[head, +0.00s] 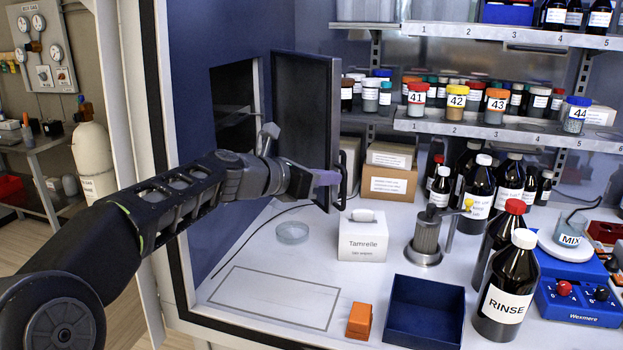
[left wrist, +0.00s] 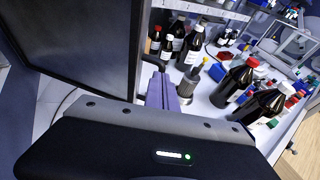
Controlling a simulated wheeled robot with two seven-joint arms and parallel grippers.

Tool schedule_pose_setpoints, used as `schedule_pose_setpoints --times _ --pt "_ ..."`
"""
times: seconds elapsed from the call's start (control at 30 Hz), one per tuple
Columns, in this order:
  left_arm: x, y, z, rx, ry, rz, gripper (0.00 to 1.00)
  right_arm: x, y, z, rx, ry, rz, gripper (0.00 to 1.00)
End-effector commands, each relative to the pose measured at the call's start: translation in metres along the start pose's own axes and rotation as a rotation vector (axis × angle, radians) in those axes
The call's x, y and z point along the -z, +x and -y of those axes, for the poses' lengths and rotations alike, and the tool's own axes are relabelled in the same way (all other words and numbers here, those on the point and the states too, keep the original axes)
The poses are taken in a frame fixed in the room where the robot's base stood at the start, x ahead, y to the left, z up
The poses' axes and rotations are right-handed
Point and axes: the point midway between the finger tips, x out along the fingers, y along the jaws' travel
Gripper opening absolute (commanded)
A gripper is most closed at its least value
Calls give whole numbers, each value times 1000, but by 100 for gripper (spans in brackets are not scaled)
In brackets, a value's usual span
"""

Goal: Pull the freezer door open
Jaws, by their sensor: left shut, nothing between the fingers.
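The dark freezer door (head: 304,110) stands swung out from the opening (head: 236,105) in the blue left wall. It fills the upper left of the left wrist view (left wrist: 80,45). A dark bar handle (head: 343,176) shows at the door's right edge. My left gripper (head: 330,178) is shut and empty, its purple fingers at the lower edge of the door beside the handle. In the left wrist view its closed fingers (left wrist: 162,90) point past the door's edge. I cannot tell whether the fingers touch the door or handle. My right gripper is not in view.
Below are a white Tamrelle box (head: 362,238), a glass dish (head: 292,233), an orange block (head: 359,321) and a blue tray (head: 423,312). Dark bottles, including RINSE (head: 505,290), stand right. Shelves (head: 500,130) of jars line the back. The outlined bench area is clear.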

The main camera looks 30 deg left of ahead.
Motion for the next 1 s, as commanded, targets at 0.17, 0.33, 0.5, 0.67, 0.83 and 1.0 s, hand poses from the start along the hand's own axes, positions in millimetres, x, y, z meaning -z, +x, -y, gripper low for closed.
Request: schedule_pose_setpoints --times 0.17,0.33,0.5,0.67,0.83,1.0 --pt "-3 8 0 0 0 1 0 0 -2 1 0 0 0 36" --pt "-3 8 0 0 0 1 0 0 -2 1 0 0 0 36" --pt "-4 10 1 0 0 0 0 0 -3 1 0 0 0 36" --pt "-12 27 6 4 1 -1 0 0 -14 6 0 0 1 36" --pt "-29 70 17 6 0 -3 0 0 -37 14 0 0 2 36" --pt "-44 116 20 4 0 -3 0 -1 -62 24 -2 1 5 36"
